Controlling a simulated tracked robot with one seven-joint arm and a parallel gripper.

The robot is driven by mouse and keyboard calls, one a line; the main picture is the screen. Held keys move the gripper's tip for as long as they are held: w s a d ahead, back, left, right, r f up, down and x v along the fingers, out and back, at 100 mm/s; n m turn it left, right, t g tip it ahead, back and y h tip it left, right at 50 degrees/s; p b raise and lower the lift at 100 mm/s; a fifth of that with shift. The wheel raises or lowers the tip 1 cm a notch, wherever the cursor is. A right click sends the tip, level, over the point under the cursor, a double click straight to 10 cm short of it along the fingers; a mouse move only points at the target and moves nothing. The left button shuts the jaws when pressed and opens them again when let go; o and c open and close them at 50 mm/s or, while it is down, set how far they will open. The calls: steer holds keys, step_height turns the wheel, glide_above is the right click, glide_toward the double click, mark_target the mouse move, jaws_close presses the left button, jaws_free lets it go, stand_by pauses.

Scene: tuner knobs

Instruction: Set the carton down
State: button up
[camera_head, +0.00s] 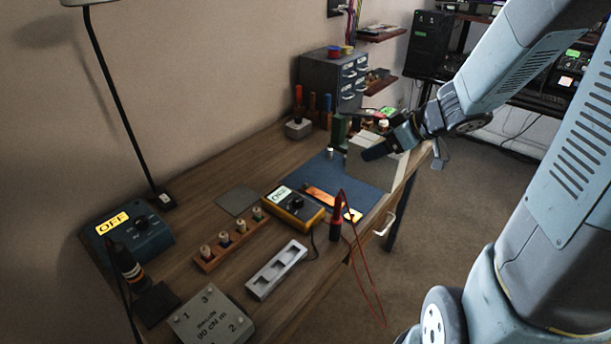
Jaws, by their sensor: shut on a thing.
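The carton (368,172) is a pale grey box at the far right end of the workbench, over the far edge of the blue mat (330,168). My gripper (378,149) reaches in from the right and is shut on the carton. One dark finger lies across its near upper side; the other finger is hard to make out. The carton looks upright. I cannot tell whether its underside touches the mat or hangs just above it.
A yellow meter (291,208) with a red probe (336,224), a peg rack (229,243) and a grey tray (277,270) stand nearer. A drawer cabinet (330,80) stands behind. A blue OFF box (128,238) sits left. Bare wood lies left of the mat.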

steer(key=shift+w+a+f, duration=0.8)
steer(key=shift+w+f, duration=1.25)
steer(key=shift+f, duration=0.1)
steer(key=shift+w+a+f, duration=0.75)
steer(key=shift+w+f, duration=1.35)
steer(key=shift+w+a+f, duration=0.8)
steer(key=shift+w+f, duration=1.25)
steer(key=shift+f, duration=0.1)
steer(key=o, duration=1)
steer(key=shift+f, duration=0.1)
